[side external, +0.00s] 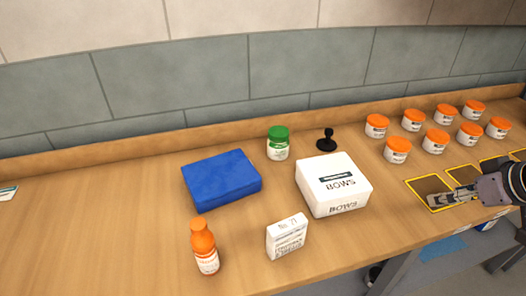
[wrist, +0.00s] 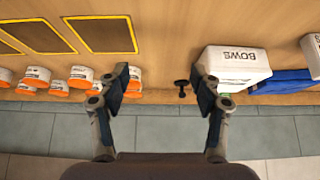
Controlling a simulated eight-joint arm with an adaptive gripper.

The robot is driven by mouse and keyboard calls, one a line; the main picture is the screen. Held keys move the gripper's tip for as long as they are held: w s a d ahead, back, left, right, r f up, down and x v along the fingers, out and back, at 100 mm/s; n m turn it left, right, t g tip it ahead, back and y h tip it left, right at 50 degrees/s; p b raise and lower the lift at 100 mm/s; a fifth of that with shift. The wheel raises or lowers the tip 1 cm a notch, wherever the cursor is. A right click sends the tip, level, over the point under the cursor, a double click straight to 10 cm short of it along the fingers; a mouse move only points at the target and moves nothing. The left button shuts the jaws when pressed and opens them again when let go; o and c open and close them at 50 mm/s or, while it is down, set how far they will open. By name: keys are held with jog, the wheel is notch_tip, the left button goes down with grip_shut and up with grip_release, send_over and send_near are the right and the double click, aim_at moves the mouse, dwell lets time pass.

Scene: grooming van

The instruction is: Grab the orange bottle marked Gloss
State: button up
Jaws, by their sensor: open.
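An orange bottle (side external: 204,247) with an orange cap and a white label stands upright near the front edge of the bench in the side view. The label print is too small to read. The bottle is not visible in the wrist view. My gripper (side external: 466,196) is at the right of the side view, over the yellow-edged dark panels and far from the bottle. In the wrist view my gripper (wrist: 164,86) has its two fingers spread wide, with nothing between them but bench and a small black object.
Several orange-lidded jars (side external: 397,151) stand at back right. The left bench is mostly clear.

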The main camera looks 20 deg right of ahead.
jog(key=shift+r, duration=0.1)
jog(key=w+a+r+n+g+y, duration=0.15)
jog(key=w+a+r+n, duration=0.35)
jog(key=a, duration=0.6)
jog(key=w+a+r+n+g, duration=0.3)
jog(key=w+a+r, duration=0.4)
jog(key=a, duration=0.4)
jog(key=n+g+h, duration=0.2)
jog(key=n+g, duration=0.1)
jog(key=n, duration=0.5)
send_near(203, 241)
jog(key=shift+w+d+f+y, duration=0.25)
jog(key=shift+w+f, duration=0.35)
jog(key=shift+w, duration=0.3)
jog(key=shift+s+a+f, duration=0.15)
jog(key=shift+a+f, duration=0.05)
jog(key=shift+f, duration=0.3)
jog(key=shift+s+d+f, duration=0.1)
jog(key=shift+s+f, duration=0.05)
jog(key=shift+f, duration=4.9)
jog(key=c, duration=1.3)
